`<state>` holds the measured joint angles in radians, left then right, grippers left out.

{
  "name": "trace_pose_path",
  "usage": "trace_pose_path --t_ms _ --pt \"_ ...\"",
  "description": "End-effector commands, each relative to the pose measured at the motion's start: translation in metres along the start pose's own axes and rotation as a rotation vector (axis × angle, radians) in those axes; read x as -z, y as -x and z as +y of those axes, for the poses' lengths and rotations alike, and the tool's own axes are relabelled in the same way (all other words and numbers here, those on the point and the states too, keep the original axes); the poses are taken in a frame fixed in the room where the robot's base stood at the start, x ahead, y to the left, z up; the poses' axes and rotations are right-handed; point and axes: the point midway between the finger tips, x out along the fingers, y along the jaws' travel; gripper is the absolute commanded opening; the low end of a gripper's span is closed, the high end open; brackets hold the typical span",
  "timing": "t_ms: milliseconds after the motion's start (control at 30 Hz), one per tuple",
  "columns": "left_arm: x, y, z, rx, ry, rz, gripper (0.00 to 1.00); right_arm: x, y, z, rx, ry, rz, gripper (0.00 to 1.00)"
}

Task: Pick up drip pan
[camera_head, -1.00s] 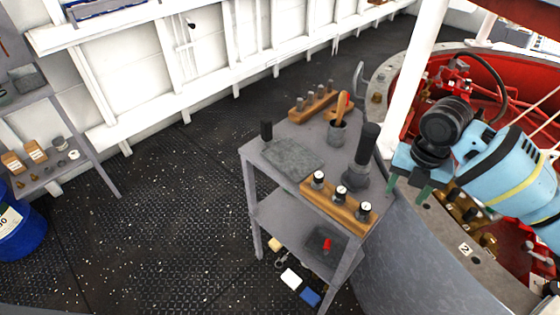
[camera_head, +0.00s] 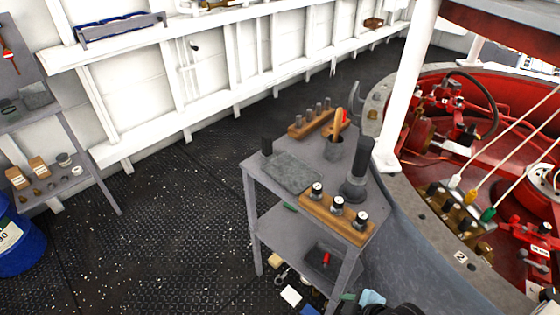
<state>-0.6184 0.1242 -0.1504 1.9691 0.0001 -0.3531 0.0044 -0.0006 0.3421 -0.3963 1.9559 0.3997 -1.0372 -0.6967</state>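A dark shallow tray (camera_head: 318,258) that looks like the drip pan sits on the lower shelf of the grey cart (camera_head: 273,226). A small red-handled item (camera_head: 326,259) lies in it. The cart's top and front leg hide part of the shelf. My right gripper (camera_head: 350,302) shows only in part at the bottom edge, below and right of the tray and apart from it in the picture. Its fingertips are mostly cut off, so I cannot tell whether it is open. My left gripper is not in view.
The cart's top holds a flat grey slab (camera_head: 291,172), a wooden block with gauges (camera_head: 337,206), a dark upright tool (camera_head: 358,172) and a cup (camera_head: 334,147). The red machinery well (camera_head: 440,150) lies to the right.

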Motion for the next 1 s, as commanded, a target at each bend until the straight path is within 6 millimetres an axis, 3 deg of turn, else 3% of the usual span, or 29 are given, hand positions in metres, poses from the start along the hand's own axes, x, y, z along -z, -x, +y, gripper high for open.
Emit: trace_pose_path --t_ms 33,200,433,600,733,1000 --pt "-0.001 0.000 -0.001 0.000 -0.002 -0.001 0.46 -0.013 -0.002 -0.016 -0.031 -0.112 0.011 0.53" --pt "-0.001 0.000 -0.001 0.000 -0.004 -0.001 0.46 -0.056 0.004 -0.053 -0.178 -0.456 0.053 0.53" --pt "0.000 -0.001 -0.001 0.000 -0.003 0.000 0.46 -0.104 0.031 -0.094 -0.324 -0.745 0.095 0.53" --pt "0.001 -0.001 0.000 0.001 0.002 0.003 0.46 -0.118 0.043 -0.107 -0.368 -0.823 0.114 0.53" --pt "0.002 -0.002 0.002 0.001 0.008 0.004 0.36 -0.120 0.044 -0.109 -0.375 -0.836 0.117 0.36" --pt "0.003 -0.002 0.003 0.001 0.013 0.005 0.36 -0.120 0.044 -0.108 -0.374 -0.834 0.117 0.36"
